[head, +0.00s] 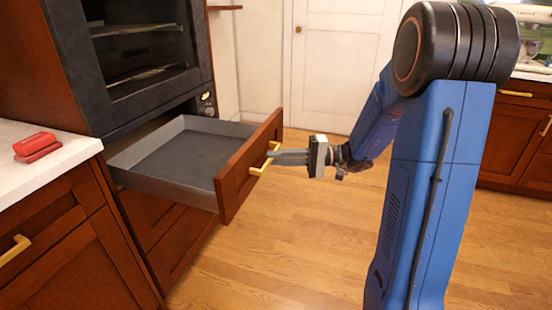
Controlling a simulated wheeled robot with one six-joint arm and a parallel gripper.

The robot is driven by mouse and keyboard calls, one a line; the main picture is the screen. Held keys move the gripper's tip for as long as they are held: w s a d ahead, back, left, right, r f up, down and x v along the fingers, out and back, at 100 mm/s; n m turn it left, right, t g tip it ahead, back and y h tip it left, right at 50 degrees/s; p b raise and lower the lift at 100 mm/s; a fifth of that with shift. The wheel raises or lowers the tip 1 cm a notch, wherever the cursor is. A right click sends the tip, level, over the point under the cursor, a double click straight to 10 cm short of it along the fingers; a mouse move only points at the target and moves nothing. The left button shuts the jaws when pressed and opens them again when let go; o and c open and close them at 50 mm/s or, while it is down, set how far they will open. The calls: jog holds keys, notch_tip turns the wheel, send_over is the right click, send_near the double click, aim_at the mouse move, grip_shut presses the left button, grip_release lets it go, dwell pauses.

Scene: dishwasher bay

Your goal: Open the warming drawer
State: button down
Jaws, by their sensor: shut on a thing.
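The warming drawer (238,178) is pulled far out below the dark oven. It has a reddish wood front and a grey metal inside that looks empty. Its brass handle (258,170) faces right. My gripper (272,159) is at the drawer front, shut on the handle, with my blue arm reaching in from the right. The fingertips are small in this view and partly overlap the handle.
The dark oven (98,110) stands above the drawer. A white counter (60,165) with a red object (37,147) is at the left. Wood floor (270,250) in front of the drawer is clear. A white door (345,65) is at the back, and more cabinets (515,150) stand at the right.

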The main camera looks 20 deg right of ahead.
jog(key=c, duration=1.8)
grip_release()
jog(key=shift+o, duration=0.2)
jog(key=v, duration=1.7)
jog(key=shift+d, duration=0.25)
